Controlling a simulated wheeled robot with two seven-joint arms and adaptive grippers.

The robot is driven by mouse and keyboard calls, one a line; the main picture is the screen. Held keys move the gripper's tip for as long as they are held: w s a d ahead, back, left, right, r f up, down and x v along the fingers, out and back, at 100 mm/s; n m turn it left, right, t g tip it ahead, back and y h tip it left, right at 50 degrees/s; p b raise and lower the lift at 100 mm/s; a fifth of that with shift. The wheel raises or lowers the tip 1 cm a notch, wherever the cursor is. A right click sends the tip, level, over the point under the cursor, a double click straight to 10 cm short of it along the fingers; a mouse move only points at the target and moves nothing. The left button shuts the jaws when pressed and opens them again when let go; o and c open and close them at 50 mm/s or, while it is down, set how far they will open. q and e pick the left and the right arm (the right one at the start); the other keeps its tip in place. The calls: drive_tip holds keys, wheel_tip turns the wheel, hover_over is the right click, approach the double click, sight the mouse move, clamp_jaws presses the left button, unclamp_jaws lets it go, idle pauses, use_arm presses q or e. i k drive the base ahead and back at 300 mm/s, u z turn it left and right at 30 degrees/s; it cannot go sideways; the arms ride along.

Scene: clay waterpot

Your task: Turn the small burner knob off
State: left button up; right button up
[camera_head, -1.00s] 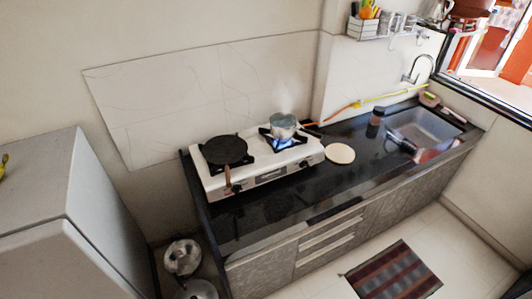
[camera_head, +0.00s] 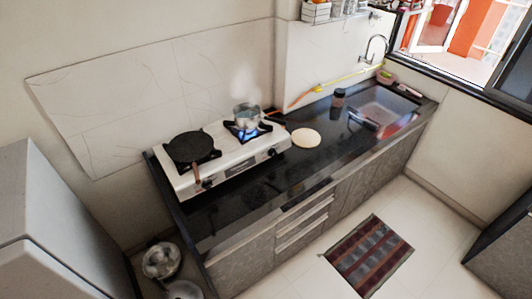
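A white two-burner gas stove (camera_head: 229,161) stands on the black counter against the wall. A steaming metal pot (camera_head: 247,116) sits on its right burner, where a blue flame (camera_head: 241,133) shows underneath. A dark flat pan (camera_head: 191,147) with a brown handle sits on the left burner. On the stove's front face are a dark left knob (camera_head: 208,183) and a dark right knob (camera_head: 272,153); their settings are too small to tell. Neither of my grippers is in view.
The black counter (camera_head: 232,196) has bare room in front of the stove. A round pale board (camera_head: 306,138) lies right of the stove, before a dark jar (camera_head: 339,97) and the sink (camera_head: 382,112). A grey fridge-like cabinet (camera_head: 50,220) stands left. A striped mat (camera_head: 369,256) lies on the floor.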

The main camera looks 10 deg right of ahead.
sight(272, 152)
drive_tip(key=u, duration=0.55)
drive_tip(key=k, duration=1.3)
drive_tip(key=i, duration=0.55)
drive_tip(key=z, duration=0.8)
drive_tip(key=i, duration=1.15)
drive_tip(key=u, duration=0.4)
